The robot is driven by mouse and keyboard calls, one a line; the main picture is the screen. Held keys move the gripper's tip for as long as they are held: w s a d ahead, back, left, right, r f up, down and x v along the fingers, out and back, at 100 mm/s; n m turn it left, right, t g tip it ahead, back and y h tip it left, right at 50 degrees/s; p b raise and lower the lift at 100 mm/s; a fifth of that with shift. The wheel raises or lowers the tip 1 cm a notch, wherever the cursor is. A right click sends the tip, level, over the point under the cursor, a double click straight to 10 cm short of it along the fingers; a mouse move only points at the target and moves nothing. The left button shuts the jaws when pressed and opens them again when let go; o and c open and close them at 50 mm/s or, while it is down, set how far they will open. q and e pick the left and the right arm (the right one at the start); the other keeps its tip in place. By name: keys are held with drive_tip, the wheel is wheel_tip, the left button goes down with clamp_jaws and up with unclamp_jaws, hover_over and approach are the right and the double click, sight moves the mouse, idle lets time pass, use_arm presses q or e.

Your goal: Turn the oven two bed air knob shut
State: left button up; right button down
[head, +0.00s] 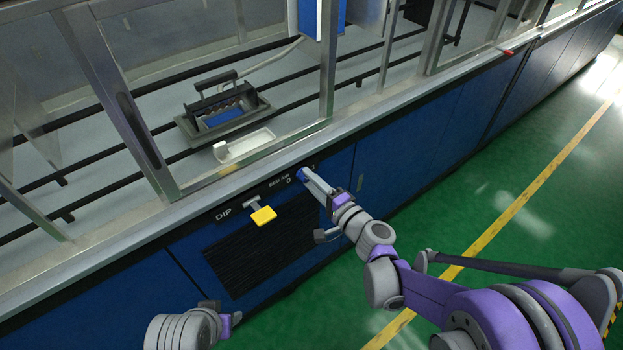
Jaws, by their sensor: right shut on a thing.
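The bed air knob (300,174) is a small blue piece on the dark label strip of the blue cabinet front. It is beside the words "BED AIR" and between marks that look like 0 and 1. My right gripper (303,174) is at the knob and shut on it, and it hides much of the knob. The knob's exact angle is hard to tell. My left gripper (229,321) is low at the bottom of the view, in front of the cabinet and away from the knob. Its fingers are too unclear to tell open from shut.
A yellow-ended handle (263,215) sticks out near the "DIP" label, left of the knob. A dark louvred grille (262,250) is below. A metal ledge (215,185) runs above the strip. A black-handled fixture (222,112) and white tray (245,145) are behind. Green floor (545,215) is open at right.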

drive_tip(key=shift+n, duration=1)
drive_tip(key=shift+p, duration=0.3)
drive_tip(key=c, duration=0.5)
unclamp_jaws()
drive_tip(key=v, duration=1.1)
drive_tip(key=shift+a, duration=0.1)
